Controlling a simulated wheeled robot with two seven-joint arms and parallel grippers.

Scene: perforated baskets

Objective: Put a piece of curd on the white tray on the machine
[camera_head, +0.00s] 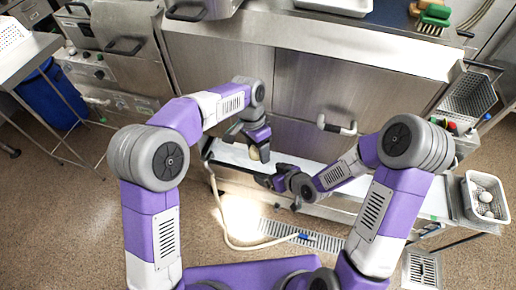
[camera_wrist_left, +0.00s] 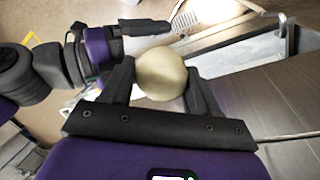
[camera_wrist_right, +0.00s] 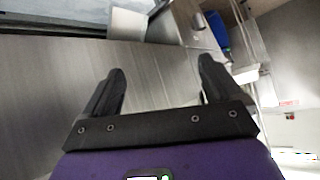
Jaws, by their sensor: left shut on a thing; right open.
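A round, cream-coloured piece of curd (camera_wrist_left: 162,74) sits between the two fingers of my left gripper (camera_wrist_left: 162,85) in the left wrist view. In the head view my left gripper (camera_head: 258,148) holds the curd (camera_head: 264,155) above the long pale strip of the machine (camera_head: 318,176). My right gripper (camera_head: 278,190) is just below and right of it, close by. In the right wrist view my right gripper (camera_wrist_right: 160,80) is open and empty, facing steel panels. A white tray (camera_head: 335,5) is cut off at the head view's top edge on the steel machine (camera_head: 330,85).
A pale basket (camera_head: 468,196) with white round pieces stands at the right, below a perforated steel basket (camera_head: 468,97). A green brush (camera_head: 434,17) lies at the top right. A hose (camera_head: 222,222) lies on the floor. A blue bin (camera_head: 52,95) stands at the left.

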